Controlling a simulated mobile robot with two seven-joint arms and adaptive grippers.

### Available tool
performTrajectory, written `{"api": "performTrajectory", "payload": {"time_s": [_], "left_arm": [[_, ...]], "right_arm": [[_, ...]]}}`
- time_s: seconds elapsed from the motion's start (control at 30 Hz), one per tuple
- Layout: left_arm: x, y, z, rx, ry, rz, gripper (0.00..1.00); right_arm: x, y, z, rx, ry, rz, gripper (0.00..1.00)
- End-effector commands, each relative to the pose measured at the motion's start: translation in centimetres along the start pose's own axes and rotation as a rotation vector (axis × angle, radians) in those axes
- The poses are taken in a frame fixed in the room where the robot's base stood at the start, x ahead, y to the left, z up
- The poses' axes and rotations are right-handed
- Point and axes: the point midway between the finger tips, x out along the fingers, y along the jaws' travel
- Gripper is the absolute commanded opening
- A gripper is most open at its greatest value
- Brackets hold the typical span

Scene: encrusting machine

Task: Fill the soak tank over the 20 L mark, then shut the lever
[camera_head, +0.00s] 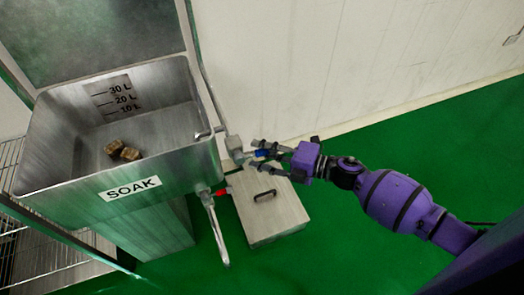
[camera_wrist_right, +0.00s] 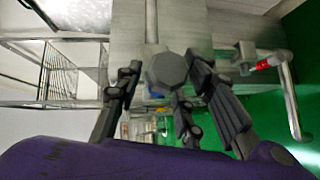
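The steel soak tank (camera_head: 50,195) stands at the left with a SOAK label. Its inner back wall carries 10 L, 20 L and 30 L marks (camera_head: 120,100), all visible. Two brown blocks (camera_head: 122,150) lie inside; I cannot make out a water line. A blue lever (camera_head: 262,153) sits by the grey valve fitting (camera_head: 236,148) right of the tank. My right gripper (camera_head: 256,155) is at this lever, fingers spread on either side. In the right wrist view, a grey octagonal part (camera_wrist_right: 166,72) shows between its fingers (camera_wrist_right: 160,82); the blue lever is mostly hidden. My left gripper is out of view.
A red-handled fitting (camera_head: 221,191) and a drain pipe (camera_head: 217,235) project low at the tank's right side. A steel box with a dark handle (camera_head: 265,196) stands below my right gripper. A wire rack (camera_head: 12,155) is at the left. Green floor (camera_head: 340,240) is clear at the right.

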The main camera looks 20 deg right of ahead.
Motion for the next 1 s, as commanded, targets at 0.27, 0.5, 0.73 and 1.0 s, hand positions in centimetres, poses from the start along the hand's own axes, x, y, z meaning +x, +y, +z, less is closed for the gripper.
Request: {"api": "performTrajectory", "payload": {"time_s": [0.27,0.5,0.73,1.0], "left_arm": [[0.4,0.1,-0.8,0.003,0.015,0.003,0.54],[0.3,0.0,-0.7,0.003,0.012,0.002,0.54],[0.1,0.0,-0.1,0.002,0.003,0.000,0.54],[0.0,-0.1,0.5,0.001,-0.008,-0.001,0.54]], "right_arm": [[0.1,0.0,0.0,0.000,0.000,0.000,0.32],[0.1,0.1,0.0,0.000,0.000,0.001,0.00],[0.1,0.1,0.0,-0.003,0.000,0.002,0.00],[0.1,0.1,0.1,0.000,0.000,0.005,0.00]]}}
